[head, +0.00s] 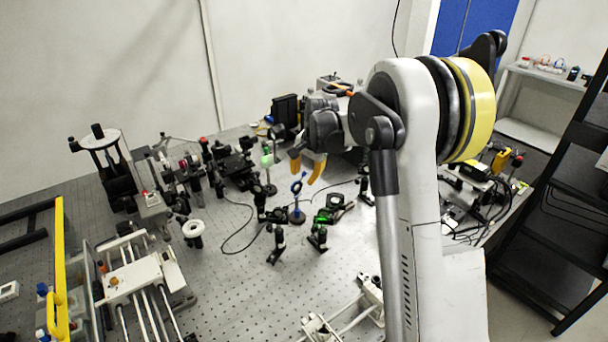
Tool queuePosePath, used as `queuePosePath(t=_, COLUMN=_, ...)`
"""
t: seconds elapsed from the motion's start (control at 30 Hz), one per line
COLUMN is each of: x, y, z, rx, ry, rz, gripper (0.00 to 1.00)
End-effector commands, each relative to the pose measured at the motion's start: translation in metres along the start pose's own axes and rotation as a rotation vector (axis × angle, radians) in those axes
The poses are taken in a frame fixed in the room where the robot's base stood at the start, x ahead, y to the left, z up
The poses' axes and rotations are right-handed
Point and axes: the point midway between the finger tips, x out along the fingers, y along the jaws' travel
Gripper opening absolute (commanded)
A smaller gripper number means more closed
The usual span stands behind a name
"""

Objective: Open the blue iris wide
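The blue iris (297,188) stands upright on a post with a blue base (297,215), near the middle of the perforated bench. Its opening is too small in this view to tell how wide it is. My gripper (306,172) has yellow-orange fingertips pointing down at the iris, one to its left and one to its right. The fingers are spread apart with a gap between them. I cannot tell whether either finger touches the iris.
A green-topped post (267,160) stands just left of the gripper. Black mounts (279,240) and a green-lit mount (322,222) stand close in front. A black cable (238,235) loops over the bench (225,285).

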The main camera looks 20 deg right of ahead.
Motion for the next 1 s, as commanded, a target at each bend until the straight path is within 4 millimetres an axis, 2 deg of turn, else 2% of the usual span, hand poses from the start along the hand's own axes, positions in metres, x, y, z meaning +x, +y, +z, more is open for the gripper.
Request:
queuePosePath(t=0.13, x=-0.003, y=0.0, z=0.0, rx=0.0, ry=0.0, rz=0.0, gripper=0.34)
queuePosePath(t=0.23, x=-0.013, y=0.0, z=0.0, rx=0.0, ry=0.0, rz=0.0, gripper=0.34)
queuePosePath(t=0.5, x=-0.072, y=0.0, z=0.0, rx=0.001, ry=0.0, rz=0.0, gripper=0.34)
queuePosePath(t=0.7, x=-0.107, y=0.0, z=0.0, rx=0.0, ry=0.0, rz=0.0, gripper=0.34)
queuePosePath(t=0.83, x=-0.117, y=0.0, z=0.0, rx=0.0, ry=0.0, rz=0.0, gripper=0.34)
queuePosePath(t=1.0, x=-0.12, y=0.0, z=0.0, rx=0.0, ry=0.0, rz=0.0, gripper=0.34)
